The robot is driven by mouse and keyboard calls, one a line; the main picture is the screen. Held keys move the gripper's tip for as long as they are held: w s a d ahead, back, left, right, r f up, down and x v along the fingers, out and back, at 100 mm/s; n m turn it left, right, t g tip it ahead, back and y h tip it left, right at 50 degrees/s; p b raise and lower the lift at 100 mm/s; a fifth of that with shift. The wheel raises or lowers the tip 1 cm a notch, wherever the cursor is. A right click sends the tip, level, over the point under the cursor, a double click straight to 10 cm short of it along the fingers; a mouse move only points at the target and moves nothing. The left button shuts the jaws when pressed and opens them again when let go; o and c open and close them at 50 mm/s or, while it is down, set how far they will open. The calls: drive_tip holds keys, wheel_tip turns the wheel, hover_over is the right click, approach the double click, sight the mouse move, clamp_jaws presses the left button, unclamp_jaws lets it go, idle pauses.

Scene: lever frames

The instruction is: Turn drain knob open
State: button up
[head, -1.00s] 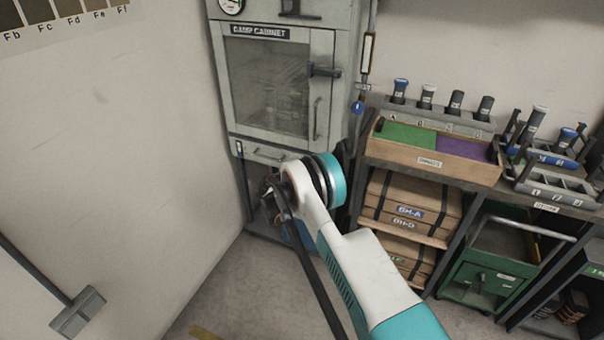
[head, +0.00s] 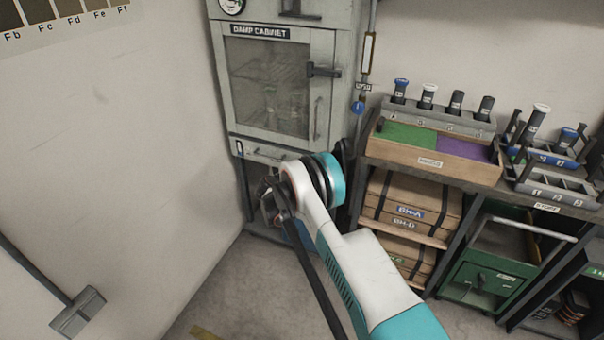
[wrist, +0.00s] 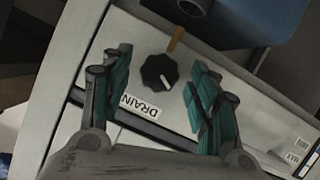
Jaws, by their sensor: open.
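The drain knob (wrist: 159,72) is a black, scalloped dial with a white pointer mark, seen in the wrist view on a pale panel. The pointer is toward the lower right in that picture. An upside-down DRAIN label (wrist: 141,107) sits beside the knob, and a tan strip (wrist: 176,38) lies on its other side. My gripper (wrist: 157,80) is open, with its teal-padded fingers on either side of the knob in the picture; I see no contact.
In the wrist view a blue body (wrist: 245,18) with a dark pipe end (wrist: 193,7) lies beyond the panel edge. In the head view a wall (head: 130,150) is left of the cabinet, and a bench (head: 440,172) with racks and a wooden tray is at right.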

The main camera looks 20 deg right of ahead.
drive_tip(key=v, duration=1.1)
drive_tip(key=shift+s+a, duration=0.2)
drive_tip(key=shift+r, duration=0.1)
drive_tip(key=s+d+r+n+g+y, duration=0.1)
drive_tip(key=s+r, duration=0.1)
drive_tip(key=r, duration=0.6)
drive_tip(key=s+d+r+y, duration=0.1)
drive_tip(key=s+r, duration=0.1)
drive_tip(key=r, duration=0.5)
drive_tip(key=s+d+r+n+g+y, duration=0.1)
drive_tip(key=s+d+r+n+y, duration=0.1)
drive_tip(key=s+r, duration=1)
drive_tip(key=s+r+n+y, duration=0.1)
drive_tip(key=s+r+y, duration=0.35)
drive_tip(key=s, duration=1.35)
drive_tip(key=s+a+f+n+y, duration=0.1)
drive_tip(key=s+a, duration=0.2)
drive_tip(key=s, duration=1.2)
drive_tip(key=shift+a+n, duration=0.15)
drive_tip(key=shift+n, duration=0.25)
